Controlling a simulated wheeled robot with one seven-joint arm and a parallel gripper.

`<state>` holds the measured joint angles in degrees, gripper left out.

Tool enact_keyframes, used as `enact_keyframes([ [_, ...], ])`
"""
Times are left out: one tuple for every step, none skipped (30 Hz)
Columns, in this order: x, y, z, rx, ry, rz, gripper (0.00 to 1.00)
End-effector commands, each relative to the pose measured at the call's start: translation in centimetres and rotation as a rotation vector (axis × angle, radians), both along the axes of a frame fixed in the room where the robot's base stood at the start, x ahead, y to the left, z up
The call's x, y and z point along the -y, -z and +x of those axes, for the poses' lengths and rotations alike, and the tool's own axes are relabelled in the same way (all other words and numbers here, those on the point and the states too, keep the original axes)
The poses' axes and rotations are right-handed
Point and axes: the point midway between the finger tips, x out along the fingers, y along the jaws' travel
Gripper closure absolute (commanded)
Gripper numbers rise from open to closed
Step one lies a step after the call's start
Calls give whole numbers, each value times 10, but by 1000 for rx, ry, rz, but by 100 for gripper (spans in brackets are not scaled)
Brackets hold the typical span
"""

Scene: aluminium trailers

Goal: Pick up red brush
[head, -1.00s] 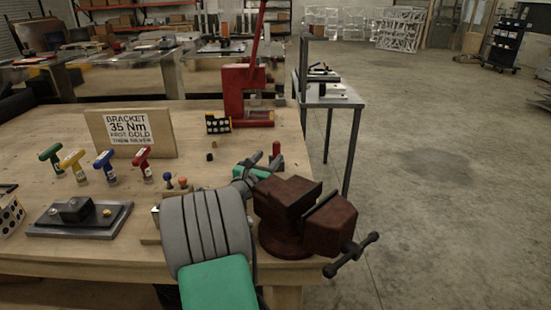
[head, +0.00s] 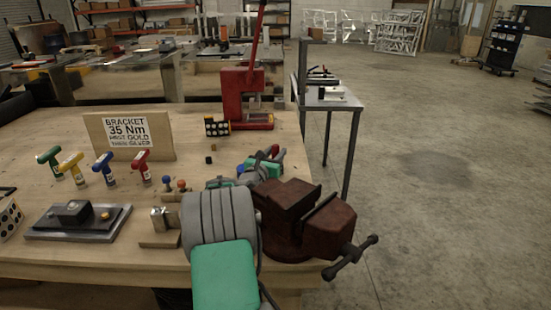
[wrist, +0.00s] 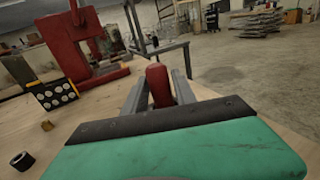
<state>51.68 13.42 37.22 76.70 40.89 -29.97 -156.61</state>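The red brush shows as an upright, rounded red piece (wrist: 158,85) in the wrist view, between the two fingers of my gripper (wrist: 157,90). The fingers are apart, with a small gap visible on each side of the red piece. Its lower part is hidden behind the gripper body. In the head view only a bit of red (head: 275,150) shows by the fingertips of my gripper (head: 270,156), behind the vise. I cannot tell from there whether the fingers touch it.
A dark red vise (head: 300,215) stands close to the right of my arm at the bench edge. A red press (head: 247,95) stands behind. A sign (head: 128,132), several coloured T-handled tools and a dark fixture (head: 75,215) are to the left. A small dark ring (wrist: 22,161) lies on the bench.

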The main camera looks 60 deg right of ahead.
Motion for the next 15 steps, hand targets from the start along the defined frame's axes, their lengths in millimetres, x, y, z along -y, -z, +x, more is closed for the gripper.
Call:
enact_keyframes([
  [0,0,0,0,0,0,72],
  [0,0,0,0,0,0,75],
  [0,0,0,0,0,0,78],
  [0,0,0,0,0,0,81],
  [0,0,0,0,0,0,83],
  [0,0,0,0,0,0,86],
  [0,0,0,0,0,0,89],
  [0,0,0,0,0,0,91],
  [0,0,0,0,0,0,94],
  [0,0,0,0,0,0,97],
  [0,0,0,0,0,0,99],
  [0,0,0,0,0,0,100],
  [0,0,0,0,0,0,100],
  [0,0,0,0,0,0,100],
  [0,0,0,0,0,0,100],
])
